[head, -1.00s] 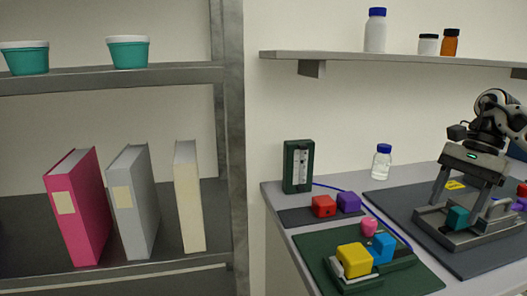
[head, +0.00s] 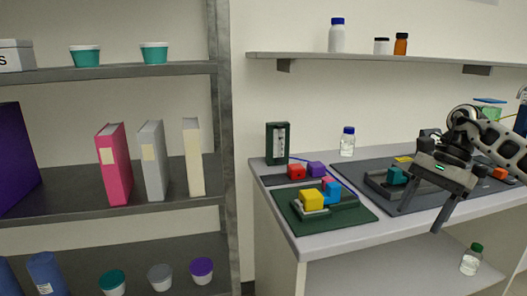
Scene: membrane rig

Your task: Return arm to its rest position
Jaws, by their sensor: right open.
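My right gripper (head: 421,218) hangs at the right of the head view, with its arm coming in from the right edge. Its two fingers point down and are spread apart, with nothing between them. It is in front of the bench's front edge and hides part of the dark mat (head: 345,172) and of the grey fixture (head: 376,184) with a teal block (head: 397,175). My left gripper does not show.
The bench (head: 300,243) carries a green mat (head: 290,222) with yellow (head: 312,197) and blue blocks, a dark green gauge (head: 277,143) and a blue-capped bottle (head: 347,142). A wall shelf (head: 350,57) runs above. A grey rack (head: 224,150) with binders stands at left.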

